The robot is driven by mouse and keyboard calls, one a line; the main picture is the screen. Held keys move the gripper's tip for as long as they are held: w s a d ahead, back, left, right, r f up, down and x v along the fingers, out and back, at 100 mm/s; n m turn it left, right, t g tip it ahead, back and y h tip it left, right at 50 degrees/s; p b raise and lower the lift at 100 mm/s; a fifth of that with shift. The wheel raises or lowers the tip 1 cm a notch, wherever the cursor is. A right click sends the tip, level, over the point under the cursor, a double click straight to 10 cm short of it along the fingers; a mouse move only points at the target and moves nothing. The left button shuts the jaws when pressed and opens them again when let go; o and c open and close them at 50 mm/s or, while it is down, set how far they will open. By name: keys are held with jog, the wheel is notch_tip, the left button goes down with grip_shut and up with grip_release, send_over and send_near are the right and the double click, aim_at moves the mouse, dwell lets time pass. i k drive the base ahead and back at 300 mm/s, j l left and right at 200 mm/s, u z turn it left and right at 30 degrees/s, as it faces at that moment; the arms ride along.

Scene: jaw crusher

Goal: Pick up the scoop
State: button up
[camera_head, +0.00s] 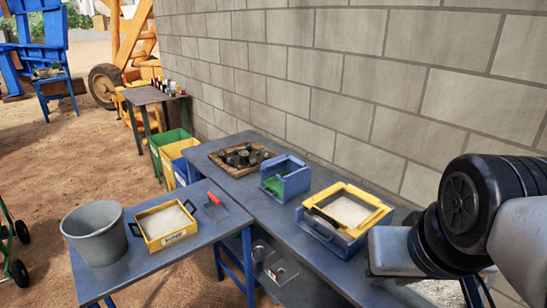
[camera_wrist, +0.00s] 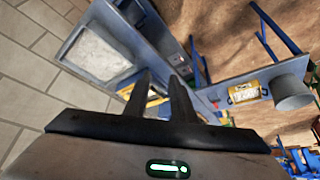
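A small tool with a red handle (camera_head: 214,198) lies on the low blue-grey table, just right of the yellow tray; it looks like the scoop, with a dark grey pan below the handle. I cannot make it out clearly in the wrist view. My gripper (camera_wrist: 162,76) shows in the wrist view as two dark fingers standing apart, with nothing seen between them. It is open and well away from the red-handled tool. In the head view my arm is at the right edge and the fingers are not seen.
A grey bucket (camera_head: 95,233) and a yellow tray of pale material (camera_head: 167,239) stand on the low table. The long bench carries a blue box (camera_head: 285,180), a yellow-framed blue container (camera_head: 318,232) and a wooden tray of dark stones (camera_head: 241,171). A block wall (camera_head: 350,75) runs behind it.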

aim_at(215, 209)
jog(key=i+j+u, duration=0.5)
jog(key=i+j, duration=0.15)
jog(key=i+j+u, duration=0.25)
jog(key=i, duration=0.3)
jog(key=k+l, duration=0.05)
jog(key=l, duration=0.05)
